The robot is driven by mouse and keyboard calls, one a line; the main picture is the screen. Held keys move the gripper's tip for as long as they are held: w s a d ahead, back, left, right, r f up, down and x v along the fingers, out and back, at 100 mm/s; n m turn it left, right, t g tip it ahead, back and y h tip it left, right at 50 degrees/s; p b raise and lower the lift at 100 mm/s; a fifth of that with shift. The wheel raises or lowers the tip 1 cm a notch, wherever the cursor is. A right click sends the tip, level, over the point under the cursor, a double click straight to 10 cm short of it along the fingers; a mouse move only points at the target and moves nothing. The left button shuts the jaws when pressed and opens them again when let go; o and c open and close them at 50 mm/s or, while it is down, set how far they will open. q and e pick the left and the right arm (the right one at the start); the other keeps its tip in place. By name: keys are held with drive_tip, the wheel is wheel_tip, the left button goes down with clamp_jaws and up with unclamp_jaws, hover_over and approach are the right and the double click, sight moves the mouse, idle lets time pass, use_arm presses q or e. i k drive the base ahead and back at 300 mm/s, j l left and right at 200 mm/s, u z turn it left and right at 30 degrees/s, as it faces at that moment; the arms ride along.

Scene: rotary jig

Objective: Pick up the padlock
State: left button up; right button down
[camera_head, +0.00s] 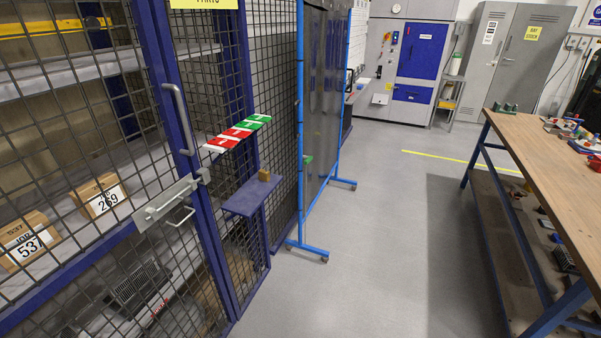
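A small brass-coloured block, which looks like the padlock (264,175), sits on a small blue shelf (243,199) on the front of the mesh cage. It is too small to make out a shackle. To its left, a grey metal hasp (166,201) with a bolt handle lies across the edge of the cage door (95,130). Neither of my grippers is in view.
Red, white and green tags (238,133) hang above the shelf. Boxes marked 537 (27,241) and 269 (101,197) stand inside the cage. A blue-framed panel (322,120) stands behind. A wooden workbench (550,165) is at right. The grey floor between is clear.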

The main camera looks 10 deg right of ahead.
sight(264, 175)
drive_tip(key=i+l+u, duration=0.1)
drive_tip(key=i+l, duration=0.2)
drive_tip(key=i+l+u, duration=0.1)
drive_tip(key=i+l, duration=0.15)
drive_tip(key=l, duration=0.3)
drive_tip(key=i+l+u, duration=0.15)
drive_tip(key=l, duration=0.3)
drive_tip(key=i+l+u, duration=0.1)
drive_tip(key=i+l, duration=0.25)
drive_tip(key=i+l+u, duration=0.1)
drive_tip(key=l, duration=0.5)
drive_tip(key=i+l+u, duration=0.1)
drive_tip(key=i+l, duration=0.2)
drive_tip(key=l, duration=0.25)
drive_tip(key=i+l+u, duration=0.15)
drive_tip(key=l, duration=0.35)
drive_tip(key=i+l+u, duration=0.1)
drive_tip(key=l, duration=0.45)
drive_tip(key=i, duration=0.1)
